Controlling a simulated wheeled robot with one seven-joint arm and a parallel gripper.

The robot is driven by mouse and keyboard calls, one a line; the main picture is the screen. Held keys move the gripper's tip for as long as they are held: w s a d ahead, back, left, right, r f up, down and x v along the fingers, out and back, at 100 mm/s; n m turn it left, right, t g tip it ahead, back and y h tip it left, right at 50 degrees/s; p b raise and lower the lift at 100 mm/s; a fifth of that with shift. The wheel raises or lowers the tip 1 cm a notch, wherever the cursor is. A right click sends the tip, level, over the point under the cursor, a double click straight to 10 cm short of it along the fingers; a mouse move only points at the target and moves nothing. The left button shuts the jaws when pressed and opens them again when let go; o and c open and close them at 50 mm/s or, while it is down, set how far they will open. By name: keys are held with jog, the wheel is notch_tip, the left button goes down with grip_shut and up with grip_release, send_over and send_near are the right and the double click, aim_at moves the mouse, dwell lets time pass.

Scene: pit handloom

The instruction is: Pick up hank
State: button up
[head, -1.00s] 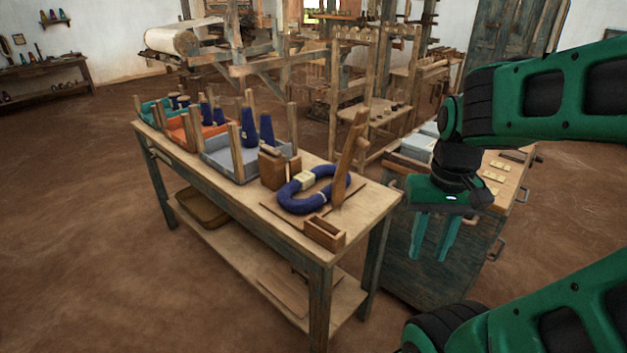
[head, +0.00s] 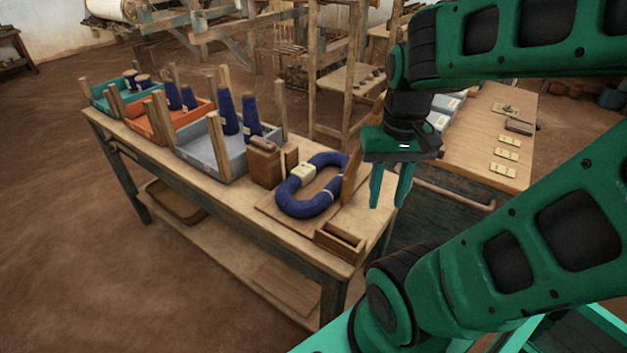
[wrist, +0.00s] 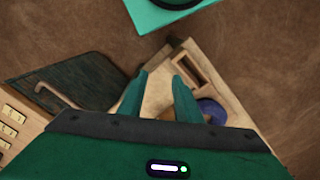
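The hank (head: 297,203) is a thick dark-blue loop of yarn with a pale band. It lies on a flat wooden board (head: 268,206) near the right end of the wooden table (head: 240,199). My gripper (head: 388,206) hangs fingers down to the right of the hank, higher than the table, apart from it. Its two fingers are spread and nothing is between them. In the wrist view my gripper (wrist: 160,82) is also open, and part of the blue hank (wrist: 211,111) shows just right of the right finger; the rest is hidden.
An upright wooden piece (head: 353,165) stands at the hank's right side. A small open wooden box (head: 340,243) is in front, and a wooden block (head: 264,164) is behind left. Grey (head: 195,153), orange and teal trays with cones stand further left.

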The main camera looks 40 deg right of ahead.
jog(key=shift+o, duration=1.9)
jog(key=shift+s+r, duration=0.2)
jog(key=w+a+n+t, duration=0.2)
jog(key=w+a+n, duration=0.15)
jog(key=w, duration=0.45)
jog(key=m, duration=1.1)
send_near(295, 176)
jog(key=shift+y, duration=0.3)
jog(key=f, duration=0.3)
jog(key=w+f, duration=0.1)
jog(key=f, duration=0.6)
jog(key=shift+w+f, duration=0.25)
jog(key=shift+w, duration=0.1)
